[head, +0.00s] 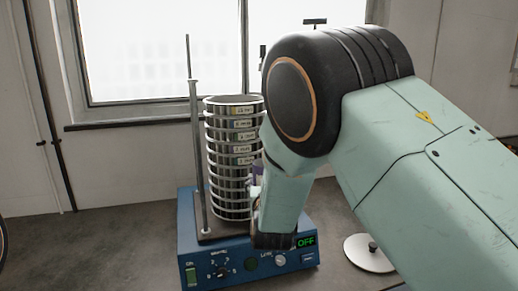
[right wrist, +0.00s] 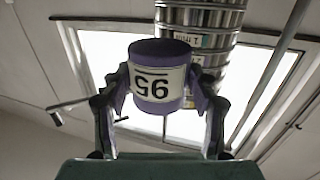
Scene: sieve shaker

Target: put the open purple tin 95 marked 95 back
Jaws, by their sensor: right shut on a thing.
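The purple tin (right wrist: 157,52) has a white label reading 95, which appears upside down in the right wrist view. My right gripper (right wrist: 160,88) is shut on the tin, with one finger on each side of it. In the head view, only a small purple patch (head: 257,174) shows beside the sieve stack, and my right arm hides most of the tin and gripper. I cannot tell whether the tin touches the stack, and its inside does not show. My left gripper is not in view.
The sieve stack (head: 229,150) stands on the blue shaker (head: 222,262), whose display reads OFF. A tall rod (head: 194,140) rises at its left. A pale round lid with a dark knob (head: 362,256) lies on the bench at right. The bench (head: 100,240) is clear at left.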

